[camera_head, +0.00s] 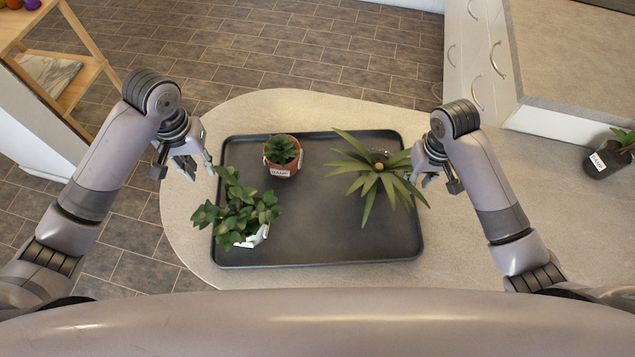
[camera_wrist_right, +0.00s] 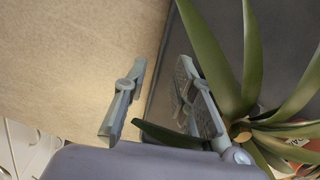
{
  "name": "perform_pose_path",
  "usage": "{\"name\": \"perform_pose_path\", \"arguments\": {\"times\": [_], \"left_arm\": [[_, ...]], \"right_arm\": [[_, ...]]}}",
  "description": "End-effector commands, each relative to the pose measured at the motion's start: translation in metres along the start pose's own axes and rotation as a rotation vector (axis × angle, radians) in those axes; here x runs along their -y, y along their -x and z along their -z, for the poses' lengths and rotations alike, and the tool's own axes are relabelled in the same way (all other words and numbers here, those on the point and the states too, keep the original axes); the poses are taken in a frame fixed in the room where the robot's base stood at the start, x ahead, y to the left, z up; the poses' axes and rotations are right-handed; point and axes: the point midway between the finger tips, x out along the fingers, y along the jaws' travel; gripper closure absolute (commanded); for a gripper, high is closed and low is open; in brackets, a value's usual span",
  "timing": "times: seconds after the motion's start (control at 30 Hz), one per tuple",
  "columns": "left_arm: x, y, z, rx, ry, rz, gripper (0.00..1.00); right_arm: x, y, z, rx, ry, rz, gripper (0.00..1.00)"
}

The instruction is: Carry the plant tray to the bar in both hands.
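The dark plant tray (camera_head: 330,240) lies flat on a rounded pale counter (camera_head: 185,215). It bears a small plant in a labelled terracotta pot (camera_head: 282,172), a bushy plant (camera_head: 240,212) in a white pot at front left, and a spiky long-leaved plant (camera_head: 378,170) at right. My left gripper (camera_head: 200,165) is open beside the tray's left edge. My right gripper (camera_head: 422,172) is open at the right edge. In the right wrist view, the right gripper's fingers (camera_wrist_right: 160,98) stand apart, with the tray's rim between them and a leaf close by. I cannot tell which surface is the bar.
Another potted plant (camera_head: 607,158) with a white label stands at far right. White drawers with a pale top (camera_head: 570,60) fill the upper right. A wooden shelf (camera_head: 75,75) stands at upper left. Tiled floor (camera_head: 270,50) lies open beyond the counter.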

Motion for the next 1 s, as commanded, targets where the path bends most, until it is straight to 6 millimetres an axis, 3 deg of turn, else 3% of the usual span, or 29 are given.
{"name": "perform_pose_path", "arguments": {"times": [0.2,0.4,1.0], "left_arm": [[0.000,0.000,0.000,0.000,0.000,0.000,0.75],[0.000,-0.001,0.000,0.000,0.000,0.000,0.75],[0.000,0.000,0.000,0.000,0.000,0.000,0.75]], "right_arm": [[0.000,0.050,0.001,-0.006,0.001,0.000,0.75],[-0.001,0.073,0.002,-0.006,0.003,-0.003,0.75],[0.000,0.079,0.000,0.000,0.001,0.000,0.75]]}}
